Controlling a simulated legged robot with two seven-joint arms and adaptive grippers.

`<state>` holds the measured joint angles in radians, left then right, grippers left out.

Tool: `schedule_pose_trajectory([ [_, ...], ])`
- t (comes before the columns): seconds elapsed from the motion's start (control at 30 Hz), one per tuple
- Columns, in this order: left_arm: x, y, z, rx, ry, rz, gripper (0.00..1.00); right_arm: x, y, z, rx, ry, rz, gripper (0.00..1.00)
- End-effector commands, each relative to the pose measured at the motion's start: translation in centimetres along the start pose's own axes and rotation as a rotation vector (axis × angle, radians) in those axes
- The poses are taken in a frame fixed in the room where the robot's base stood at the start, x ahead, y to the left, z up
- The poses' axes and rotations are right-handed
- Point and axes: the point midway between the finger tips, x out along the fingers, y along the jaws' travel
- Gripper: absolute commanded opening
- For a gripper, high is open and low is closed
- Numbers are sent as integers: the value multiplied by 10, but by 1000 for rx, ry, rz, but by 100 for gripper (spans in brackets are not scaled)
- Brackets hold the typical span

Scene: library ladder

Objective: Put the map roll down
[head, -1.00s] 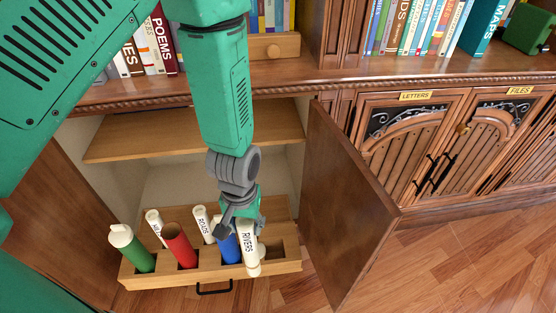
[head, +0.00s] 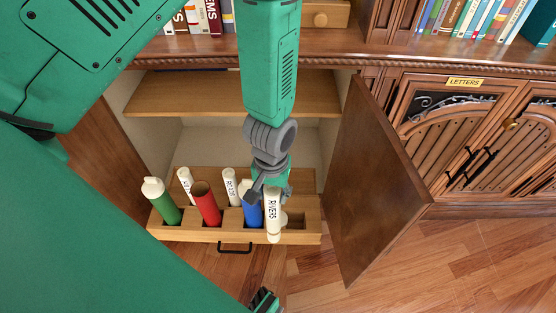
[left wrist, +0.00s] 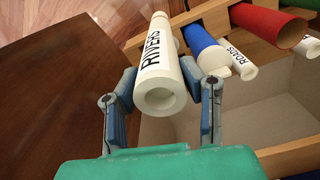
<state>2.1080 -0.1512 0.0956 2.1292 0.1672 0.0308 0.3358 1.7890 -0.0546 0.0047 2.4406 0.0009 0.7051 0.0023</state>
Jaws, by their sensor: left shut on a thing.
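My left gripper (head: 270,190) is shut on a white map roll marked RIVERS (head: 272,215). The roll is tilted, its lower end in front of the front board of the wooden pull-out rack (head: 190,233). In the left wrist view the RIVERS roll (left wrist: 160,65) lies between the two fingers (left wrist: 162,108), its hollow end toward me. A blue roll (head: 251,213) stands in the rack just left of it. An empty slot (head: 296,222) shows just right of it. Whether the roll touches the rack is unclear.
The rack also holds a green roll (head: 162,203), a red roll (head: 206,204), a ROADS roll (head: 230,185) and another white roll (head: 185,182). An open cabinet door (head: 372,180) stands close on the right. A shelf (head: 235,97) is above. The floor (head: 440,265) is clear.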

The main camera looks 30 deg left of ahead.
Motion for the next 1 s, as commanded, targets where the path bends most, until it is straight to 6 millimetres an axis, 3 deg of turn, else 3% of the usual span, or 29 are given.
schedule_pose_trajectory([
  [0.4,2,-24,-107,-6,5,2,2,21,0,1,0,0,0,40],
  [0.7,2,-40,-170,-5,4,1,2,34,0,2,0,0,0,40],
  [1.0,72,-39,-166,-2,-2,-1,2,58,0,3,0,0,0,40],
])
